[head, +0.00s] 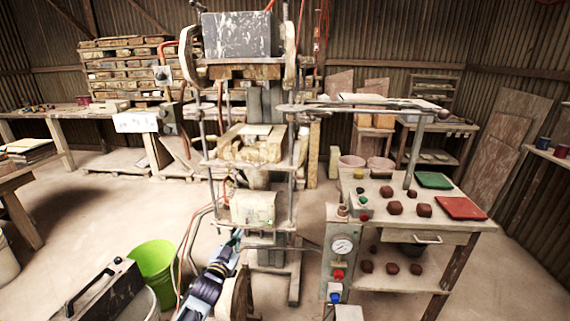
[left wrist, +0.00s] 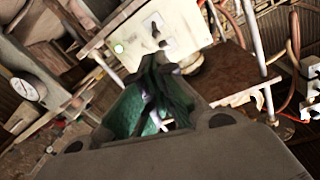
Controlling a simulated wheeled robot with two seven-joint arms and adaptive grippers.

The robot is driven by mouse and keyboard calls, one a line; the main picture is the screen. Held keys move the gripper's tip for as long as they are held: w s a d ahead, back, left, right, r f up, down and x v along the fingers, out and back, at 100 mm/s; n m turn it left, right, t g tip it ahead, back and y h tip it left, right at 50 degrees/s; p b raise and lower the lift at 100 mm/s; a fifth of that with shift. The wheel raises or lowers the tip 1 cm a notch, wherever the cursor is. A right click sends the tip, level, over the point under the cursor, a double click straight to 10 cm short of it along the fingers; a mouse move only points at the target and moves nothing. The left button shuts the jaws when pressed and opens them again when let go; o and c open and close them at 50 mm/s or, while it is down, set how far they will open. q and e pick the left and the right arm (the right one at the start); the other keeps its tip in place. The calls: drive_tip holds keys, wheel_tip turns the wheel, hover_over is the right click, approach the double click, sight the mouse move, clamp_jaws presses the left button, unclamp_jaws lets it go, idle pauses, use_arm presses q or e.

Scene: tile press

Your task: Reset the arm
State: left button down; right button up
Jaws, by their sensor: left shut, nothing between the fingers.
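My left arm comes up from the bottom of the head view, and my left gripper (head: 236,238) is just below and left of the pale box (head: 253,207) on the tile press (head: 245,36). In the left wrist view my left gripper (left wrist: 163,62) has its green fingers shut, with nothing held. The pale box (left wrist: 165,32) is right beyond the fingertips there, with a lit green lamp and dark knobs on its face. I cannot tell whether the fingertips touch it. My right gripper is in neither view.
A table (head: 380,200) with clay lumps and red and green plates stands right of the press. A gauge panel (head: 342,252) with red and blue buttons is at its front. A green bucket (head: 154,262) stands left of my arm. Hoses hang by the press.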

use_arm(q)
drive_tip(key=s+a+f+n+g+y+p, duration=0.1)
drive_tip(key=s+a+f+g, duration=0.15)
drive_tip(key=s+f, duration=0.7)
drive_tip(key=s+a+f+g, duration=0.1)
drive_tip(key=s+f+g, duration=0.2)
drive_tip(key=f, duration=1.3)
drive_tip(key=s+a+f+n+g+y+p, duration=0.15)
drive_tip(key=s+f, duration=0.45)
drive_tip(key=f, duration=0.7)
drive_tip(key=s+a+f+g, duration=0.2)
drive_tip(key=s+f, duration=0.4)
drive_tip(key=s, duration=0.8)
drive_tip(key=s+a+f+g, duration=0.2)
drive_tip(key=s+f+g, duration=0.2)
drive_tip(key=s, duration=1)
drive_tip(key=s+a+f+g, duration=0.2)
drive_tip(key=s+f+g, duration=0.1)
drive_tip(key=s+f, duration=0.6)
drive_tip(key=s, duration=0.4)
drive_tip(key=shift+s+f+y+p, duration=0.35)
drive_tip(key=shift+s+f+p, duration=0.05)
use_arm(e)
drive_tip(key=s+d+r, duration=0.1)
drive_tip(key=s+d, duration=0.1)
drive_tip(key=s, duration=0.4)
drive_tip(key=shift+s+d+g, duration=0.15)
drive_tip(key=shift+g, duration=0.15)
